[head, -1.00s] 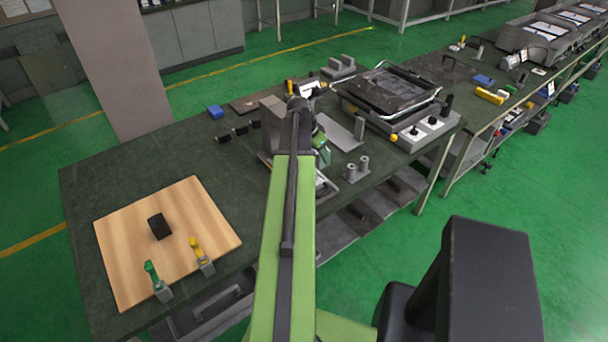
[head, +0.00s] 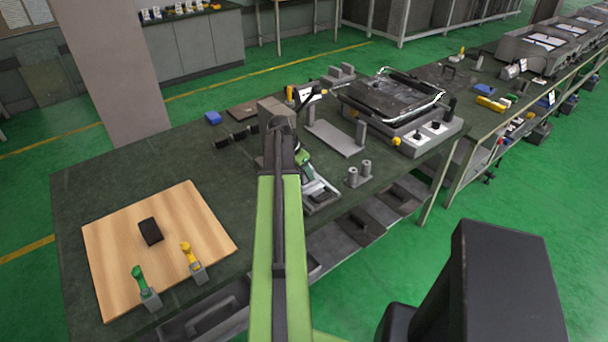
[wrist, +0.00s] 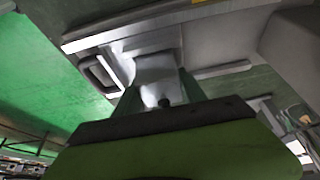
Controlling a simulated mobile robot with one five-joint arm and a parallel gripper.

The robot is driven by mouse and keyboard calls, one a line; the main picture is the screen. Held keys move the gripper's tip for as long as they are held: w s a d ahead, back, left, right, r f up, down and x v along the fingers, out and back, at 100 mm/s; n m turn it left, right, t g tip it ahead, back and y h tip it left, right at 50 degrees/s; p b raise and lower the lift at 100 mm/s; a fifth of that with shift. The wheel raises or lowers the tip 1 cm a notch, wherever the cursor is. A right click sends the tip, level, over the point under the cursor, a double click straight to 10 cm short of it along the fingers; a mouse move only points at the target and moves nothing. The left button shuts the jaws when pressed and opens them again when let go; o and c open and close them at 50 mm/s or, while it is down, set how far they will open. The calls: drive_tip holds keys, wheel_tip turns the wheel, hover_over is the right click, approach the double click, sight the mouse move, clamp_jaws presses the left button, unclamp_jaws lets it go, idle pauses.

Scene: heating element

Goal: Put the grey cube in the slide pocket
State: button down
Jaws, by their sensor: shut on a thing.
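In the wrist view my gripper (wrist: 157,95) is shut on a light grey block, which I take to be the grey cube (wrist: 154,68). Its lower part is partly hidden by the green fingers. Behind it lies a grey metal fixture (wrist: 213,45) with straight edges and rails, perhaps the slide; I cannot make out the pocket or whether the cube touches it. In the head view my arm hides the cube and most of the gripper, beside a low grey fixture (head: 322,199) near the table's front edge.
A wooden board (head: 195,205) at left holds a black block (head: 150,231) and green and yellow-handled items. A grey box (head: 275,108) stands behind my arm. A flat plate (head: 335,138), two short posts (head: 359,173) and a press (head: 395,105) stand to the right.

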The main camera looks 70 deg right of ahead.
drive_tip(key=c, duration=0.7)
unclamp_jaws()
drive_tip(key=shift+f, duration=0.1)
drive_tip(key=shift+o, duration=0.2)
drive_tip(key=shift+r+p, duration=0.3)
drive_tip(key=shift+r, duration=0.15)
drive_tip(key=p+v, duration=1)
drive_tip(key=v, duration=0.1)
drive_tip(key=shift+a+r, duration=0.15)
drive_tip(key=shift+r, duration=0.05)
